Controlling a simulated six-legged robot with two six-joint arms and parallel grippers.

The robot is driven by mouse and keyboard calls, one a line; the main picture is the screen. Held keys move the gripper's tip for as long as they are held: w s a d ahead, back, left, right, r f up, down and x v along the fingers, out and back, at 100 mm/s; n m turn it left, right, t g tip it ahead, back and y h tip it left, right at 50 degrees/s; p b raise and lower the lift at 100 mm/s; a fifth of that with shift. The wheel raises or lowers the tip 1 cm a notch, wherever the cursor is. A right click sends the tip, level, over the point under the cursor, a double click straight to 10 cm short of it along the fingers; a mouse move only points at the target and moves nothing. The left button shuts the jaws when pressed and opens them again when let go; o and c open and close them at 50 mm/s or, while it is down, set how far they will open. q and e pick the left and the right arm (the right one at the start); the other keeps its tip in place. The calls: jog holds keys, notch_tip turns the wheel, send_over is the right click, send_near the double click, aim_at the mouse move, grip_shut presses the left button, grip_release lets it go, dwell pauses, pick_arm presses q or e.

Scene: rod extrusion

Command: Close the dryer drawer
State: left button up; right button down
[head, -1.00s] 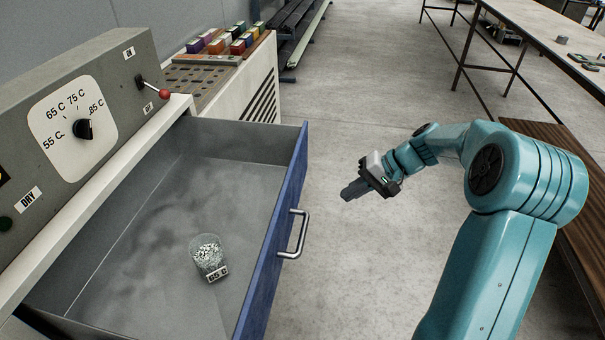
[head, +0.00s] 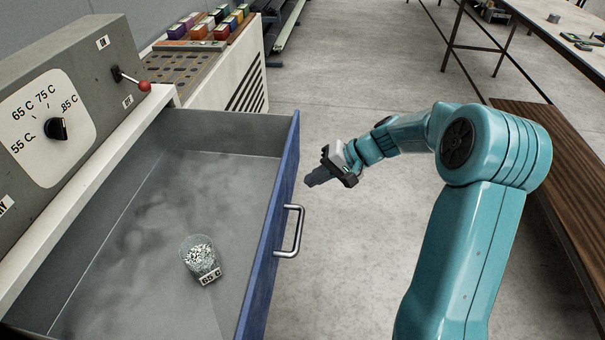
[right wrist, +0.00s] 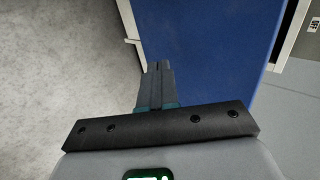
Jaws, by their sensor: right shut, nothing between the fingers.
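The dryer drawer (head: 262,250) stands pulled out, its grey inside open to view and its blue front facing right. A silver bar handle (head: 291,232) is on the blue front. My right gripper (head: 312,181) is shut and empty, just right of the blue front, beyond the handle in the head view. In the right wrist view its shut fingers (right wrist: 155,85) point at the blue front (right wrist: 213,50); I cannot tell whether they touch it. A clear cup of pale pellets (head: 200,256) marked 65 C stands in the drawer. My left gripper is not in view.
The dryer panel (head: 75,65) has a temperature dial (head: 56,129) and a red-knobbed switch (head: 144,86). Coloured boxes (head: 205,25) stand behind it. A brown slatted bench (head: 560,160) is at the right. The floor between drawer and bench is clear apart from my arm.

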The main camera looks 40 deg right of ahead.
aim_at(290, 182)
jog(key=shift+w+a+r, duration=0.2)
jog(key=shift+w+a, duration=0.75)
jog(key=shift+w, duration=0.2)
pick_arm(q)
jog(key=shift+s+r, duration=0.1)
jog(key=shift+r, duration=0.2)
pick_arm(e)
jog(key=shift+w, duration=0.15)
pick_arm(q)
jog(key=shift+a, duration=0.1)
